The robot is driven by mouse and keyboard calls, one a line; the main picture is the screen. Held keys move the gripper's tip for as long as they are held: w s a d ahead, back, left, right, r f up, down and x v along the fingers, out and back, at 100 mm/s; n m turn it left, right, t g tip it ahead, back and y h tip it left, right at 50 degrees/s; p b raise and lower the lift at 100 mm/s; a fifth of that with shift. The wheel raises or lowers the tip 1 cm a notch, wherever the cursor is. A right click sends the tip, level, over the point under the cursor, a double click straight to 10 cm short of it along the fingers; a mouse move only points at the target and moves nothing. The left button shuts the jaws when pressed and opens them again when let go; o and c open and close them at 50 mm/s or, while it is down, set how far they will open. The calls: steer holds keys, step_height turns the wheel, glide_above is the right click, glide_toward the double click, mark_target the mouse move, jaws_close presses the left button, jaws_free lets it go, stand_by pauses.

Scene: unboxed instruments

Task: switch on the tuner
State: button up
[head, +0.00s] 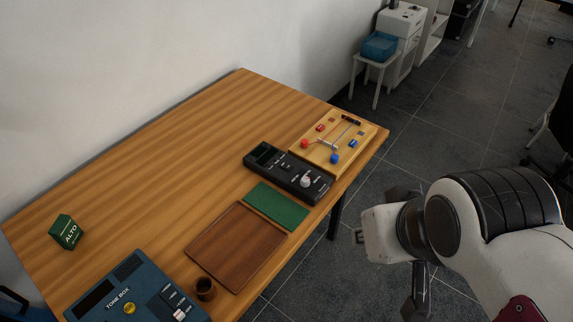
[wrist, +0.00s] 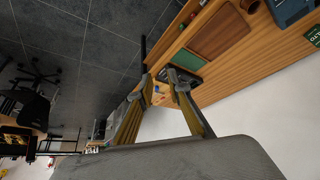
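The tuner appears to be the black device (head: 287,172) with a dark screen, small buttons and a pale round knob (head: 306,181). It lies near the table's right end in the head view. No lit display shows on it. In the wrist view the black device (wrist: 186,75) is partly hidden behind a finger. My gripper (wrist: 163,88) shows there with its two fingers apart and nothing held between them. In the head view my arm hangs off the table's right edge, well apart from the device.
A wooden board (head: 315,155) with red and blue parts lies beyond the device. A green mat (head: 276,205), brown tray (head: 236,246), small brown cup (head: 205,289), blue tone box (head: 132,292) and green ALTO box (head: 66,232) share the table (head: 180,160). The table's back left is clear.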

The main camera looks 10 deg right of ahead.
jaws_close()
steer(key=w+a+f+n+g+y, duration=0.1)
steer(key=w+f+y, duration=0.1)
steer(key=w+f, duration=0.5)
steer(key=w+f+n+g+y, duration=0.1)
steer(key=w+f, duration=0.1)
steer(key=w, duration=0.8)
steer(key=w+a+f+n+g+y, duration=0.1)
steer(key=w+f+y, duration=0.1)
steer(key=w+f, duration=0.5)
steer(key=w+r+n+t, duration=0.2)
steer(key=w+r+n, duration=0.2)
steer(key=w, duration=0.7)
steer(key=shift+n+t, duration=0.4)
steer(key=shift+n, duration=0.6)
